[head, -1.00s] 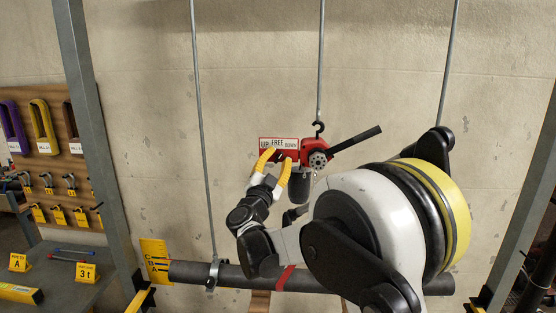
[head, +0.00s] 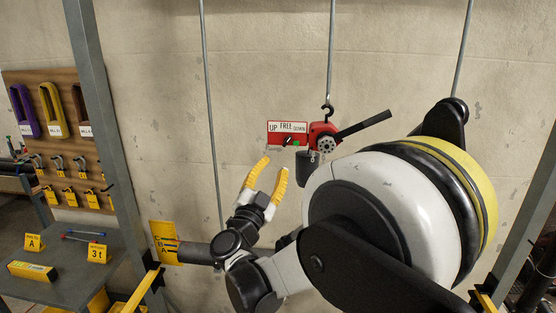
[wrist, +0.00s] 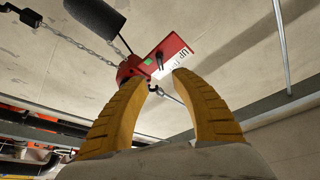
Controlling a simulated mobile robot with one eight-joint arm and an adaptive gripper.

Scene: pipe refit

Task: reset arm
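My gripper (head: 268,176) has yellow ribbed fingers, open and empty, pointing up below and left of the red chain hoist. It also shows in the wrist view (wrist: 160,85), fingers apart with nothing between them. The red hoist (head: 322,137) hangs from a hook on a rod, with a black lever (head: 363,124) slanting up to the right. A sign (head: 287,128) reading UP, FREE, DOWN sits at its left, with a small black selector and a green spot under it. In the wrist view the hoist (wrist: 132,68) is beyond the fingertips.
A dark horizontal pipe (head: 195,253) runs behind my arm beside a yellow C-B-A marker plate (head: 163,240). Hanger rods and grey frame posts (head: 100,130) stand around. At left are a pegboard with slings (head: 52,110) and a grey table (head: 75,262). Wall space left of the hoist is clear.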

